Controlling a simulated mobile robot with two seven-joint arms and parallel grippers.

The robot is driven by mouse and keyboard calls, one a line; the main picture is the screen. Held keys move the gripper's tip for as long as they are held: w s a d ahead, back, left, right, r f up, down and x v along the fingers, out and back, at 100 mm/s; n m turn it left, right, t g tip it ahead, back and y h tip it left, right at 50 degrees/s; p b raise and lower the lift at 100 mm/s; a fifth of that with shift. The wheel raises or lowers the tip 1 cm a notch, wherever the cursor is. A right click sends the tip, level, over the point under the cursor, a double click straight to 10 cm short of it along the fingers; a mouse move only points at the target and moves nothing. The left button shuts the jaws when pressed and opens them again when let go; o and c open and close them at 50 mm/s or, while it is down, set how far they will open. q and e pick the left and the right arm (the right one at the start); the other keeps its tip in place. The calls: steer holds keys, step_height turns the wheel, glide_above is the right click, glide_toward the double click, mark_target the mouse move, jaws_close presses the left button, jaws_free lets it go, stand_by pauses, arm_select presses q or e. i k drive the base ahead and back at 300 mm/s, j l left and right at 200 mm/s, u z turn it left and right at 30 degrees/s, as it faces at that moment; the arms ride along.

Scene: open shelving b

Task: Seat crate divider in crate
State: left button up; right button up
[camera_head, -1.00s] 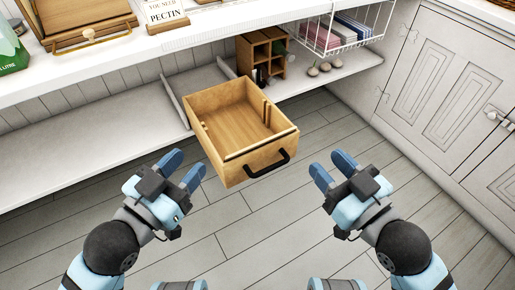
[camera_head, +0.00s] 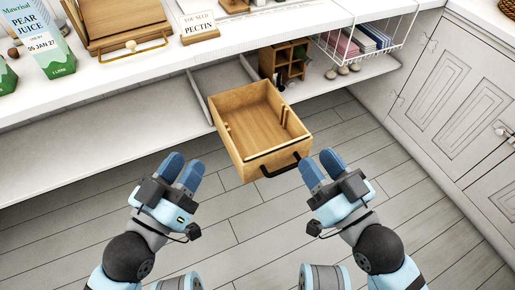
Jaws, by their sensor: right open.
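An open-topped wooden crate (camera_head: 246,157) with a black handle (camera_head: 281,169) on its front juts out from the lower shelf. Its inside is empty, with thin upright strips on the inner walls. I cannot pick out a loose crate divider for certain. My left gripper (camera_head: 182,168) is open and empty, in front of the crate and to its left. My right gripper (camera_head: 320,165) is open and empty, by the crate's front right corner close to the handle. I cannot tell whether it touches the crate.
A small wooden compartmented box (camera_head: 290,60) stands on the lower shelf (camera_head: 90,152) behind the crate. A wooden tray (camera_head: 125,25), a pear juice carton (camera_head: 42,38) and a pectin sign (camera_head: 199,26) are on the upper shelf. A wire basket (camera_head: 365,45) hangs at right.

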mark_target(250, 119)
steer(key=i+l+u, duration=0.1)
steer(key=u, duration=0.25)
steer(key=l+u, duration=0.6)
steer(key=u, duration=0.15)
steer(key=l+u, duration=0.3)
steer(key=l, duration=1.2)
steer(key=k, duration=0.05)
